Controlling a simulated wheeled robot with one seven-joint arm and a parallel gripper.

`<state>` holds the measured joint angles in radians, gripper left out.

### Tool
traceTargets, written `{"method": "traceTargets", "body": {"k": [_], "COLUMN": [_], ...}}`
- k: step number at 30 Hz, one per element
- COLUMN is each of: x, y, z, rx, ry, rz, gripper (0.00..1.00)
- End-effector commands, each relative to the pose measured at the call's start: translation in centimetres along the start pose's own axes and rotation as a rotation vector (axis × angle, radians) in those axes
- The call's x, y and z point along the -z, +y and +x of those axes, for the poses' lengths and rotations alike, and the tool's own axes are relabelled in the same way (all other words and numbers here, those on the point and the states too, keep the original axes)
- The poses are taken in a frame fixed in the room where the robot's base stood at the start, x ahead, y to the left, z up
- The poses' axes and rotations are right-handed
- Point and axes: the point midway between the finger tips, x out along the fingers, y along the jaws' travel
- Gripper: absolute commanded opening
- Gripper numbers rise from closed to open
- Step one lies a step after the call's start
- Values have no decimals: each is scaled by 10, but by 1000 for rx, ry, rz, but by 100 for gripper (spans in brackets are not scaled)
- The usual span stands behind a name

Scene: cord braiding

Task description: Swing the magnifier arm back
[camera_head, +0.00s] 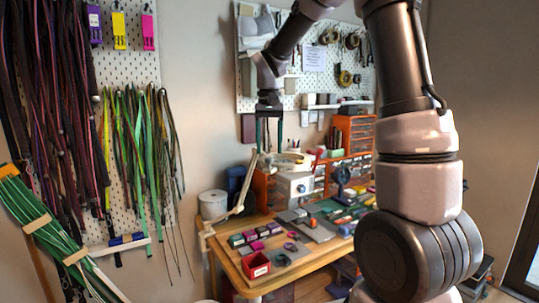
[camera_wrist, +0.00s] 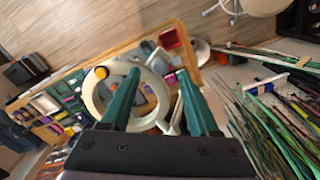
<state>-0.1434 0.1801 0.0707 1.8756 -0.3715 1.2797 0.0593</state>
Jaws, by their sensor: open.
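The magnifier's off-white ring head (camera_head: 290,159) is over the workbench in the head view. Its jointed pale arm (camera_head: 238,202) rises from the bench's left edge. In the wrist view the ring (camera_wrist: 90,98) is large and near, with a yellow knob (camera_wrist: 101,72) on its rim. My gripper (camera_head: 269,146) is above and slightly left of the ring head in the head view. In the wrist view my gripper's (camera_wrist: 157,76) two green fingers are wide apart with nothing between them gripped. The left finger covers part of the ring; I cannot tell whether they touch.
The wooden workbench (camera_head: 262,279) holds a red bin (camera_head: 256,265), small spools and tools. Orange drawer units (camera_head: 354,135) stand at its back. A white roll (camera_head: 213,205) is left of the magnifier arm. Cords (camera_head: 140,140) hang from the left pegboard.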

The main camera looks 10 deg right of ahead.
Motion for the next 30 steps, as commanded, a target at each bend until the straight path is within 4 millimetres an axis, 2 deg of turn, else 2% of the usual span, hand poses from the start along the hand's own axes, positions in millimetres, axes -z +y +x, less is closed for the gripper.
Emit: {"method": "traceTargets", "body": {"k": [3,6,17,21,22,30], "x": [0,0,0,0,0,0], "y": [0,0,0,0,0,0], "z": [17,25,30,30,30,30], "rx": [0,0,1,1,1,1], "ry": [-3,-1,1,1,0,0], "rz": [1,0,1,1,1,1], "gripper": [62,62,62,8,0,0]}}
